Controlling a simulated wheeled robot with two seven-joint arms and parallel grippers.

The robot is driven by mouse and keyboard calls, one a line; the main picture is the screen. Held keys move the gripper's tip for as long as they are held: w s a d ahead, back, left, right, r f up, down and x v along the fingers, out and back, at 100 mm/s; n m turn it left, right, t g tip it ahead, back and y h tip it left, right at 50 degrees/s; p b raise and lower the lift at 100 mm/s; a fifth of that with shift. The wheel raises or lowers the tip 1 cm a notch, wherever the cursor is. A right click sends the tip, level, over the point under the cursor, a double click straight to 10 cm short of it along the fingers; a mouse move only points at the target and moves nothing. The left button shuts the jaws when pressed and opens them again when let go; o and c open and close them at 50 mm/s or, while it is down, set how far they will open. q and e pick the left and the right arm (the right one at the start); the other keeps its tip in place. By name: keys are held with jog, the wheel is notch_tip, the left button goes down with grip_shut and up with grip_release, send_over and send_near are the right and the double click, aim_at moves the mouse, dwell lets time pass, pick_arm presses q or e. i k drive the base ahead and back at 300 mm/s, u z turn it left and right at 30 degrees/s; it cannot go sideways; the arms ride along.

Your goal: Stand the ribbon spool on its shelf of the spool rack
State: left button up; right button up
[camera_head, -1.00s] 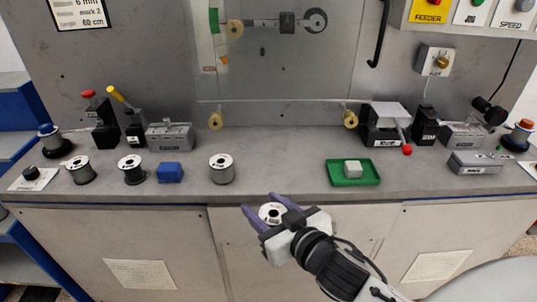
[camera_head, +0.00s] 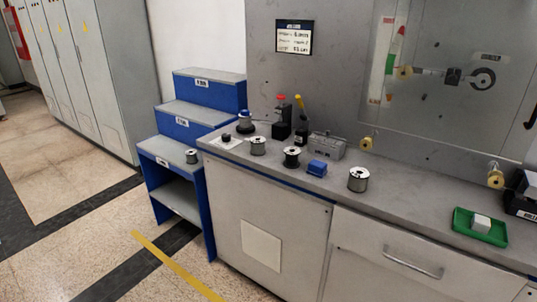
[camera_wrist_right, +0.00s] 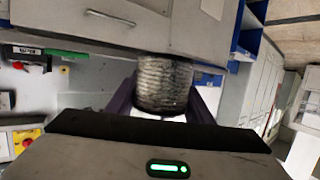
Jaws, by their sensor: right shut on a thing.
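My right gripper (camera_wrist_right: 165,98) shows only in the right wrist view. Its purple jaws are shut on a ribbon spool (camera_wrist_right: 164,84), a cylinder wound with grey, ribbed-looking material. The lower end of the spool is partly hidden by the gripper body. The spool rack (camera_head: 196,119) stands at the left end of the bench in the head view: blue steps with grey tops and small white labels, too small to read surely. A small spool (camera_head: 191,156) stands upright on the lowest step. The upper two steps look bare. My left gripper is in neither current view.
The grey bench (camera_head: 400,207) carries several spools, such as one near its front edge (camera_head: 358,179), a blue block (camera_head: 317,168), a grey fixture (camera_head: 327,146) and a green tray (camera_head: 480,227) with a white block. Grey cabinets (camera_head: 92,75) stand far left. The floor before the rack is clear.

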aim_at(159, 145)
jog(key=u, duration=0.75)
jog(key=i, duration=0.9)
jog(key=u, duration=1.3)
jog(key=i, duration=1.9)
jog(key=z, duration=0.7)
jog(key=i, duration=1.3)
jog(key=z, duration=0.8)
